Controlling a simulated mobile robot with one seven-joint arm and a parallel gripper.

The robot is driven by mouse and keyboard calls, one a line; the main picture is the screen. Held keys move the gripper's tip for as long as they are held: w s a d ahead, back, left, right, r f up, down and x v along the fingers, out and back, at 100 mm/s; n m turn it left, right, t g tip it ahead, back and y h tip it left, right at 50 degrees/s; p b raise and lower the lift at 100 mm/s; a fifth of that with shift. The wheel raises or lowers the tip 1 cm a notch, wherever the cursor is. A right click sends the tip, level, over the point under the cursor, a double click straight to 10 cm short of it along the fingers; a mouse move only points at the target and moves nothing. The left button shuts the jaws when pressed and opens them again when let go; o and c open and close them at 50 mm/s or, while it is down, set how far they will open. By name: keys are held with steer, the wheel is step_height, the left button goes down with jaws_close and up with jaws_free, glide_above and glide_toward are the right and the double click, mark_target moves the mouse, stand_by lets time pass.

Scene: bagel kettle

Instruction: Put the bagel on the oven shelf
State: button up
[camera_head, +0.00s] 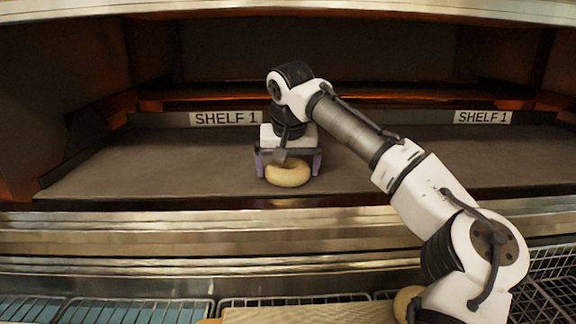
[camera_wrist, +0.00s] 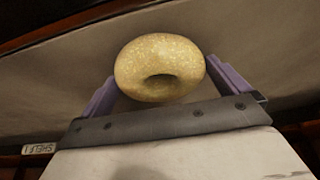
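My gripper (camera_head: 289,172) points down over the shelf, with its purple fingers on both sides of a round tan bagel (camera_head: 288,174). In the wrist view the bagel (camera_wrist: 160,55) fills the space between the fingertips (camera_wrist: 160,68), which appear to press its sides. The oven shelf (camera_head: 180,168) is a dark flat surface labelled SHELF 1. The bagel is above or on its front part. I cannot tell whether its underside touches the shelf.
A metal front edge (camera_head: 150,227) runs along the oven below the shelf. Wire racks (camera_head: 140,310) stand below at the front, with a wooden board (camera_head: 310,313) and another bagel (camera_head: 405,300) partly hidden by my arm. The shelf is clear on both sides of my gripper.

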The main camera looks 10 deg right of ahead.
mark_target(289, 171)
steer(key=b+v, duration=0.1)
steer(key=v, duration=0.7)
steer(key=shift+w, duration=0.1)
steer(key=shift+f, duration=0.1)
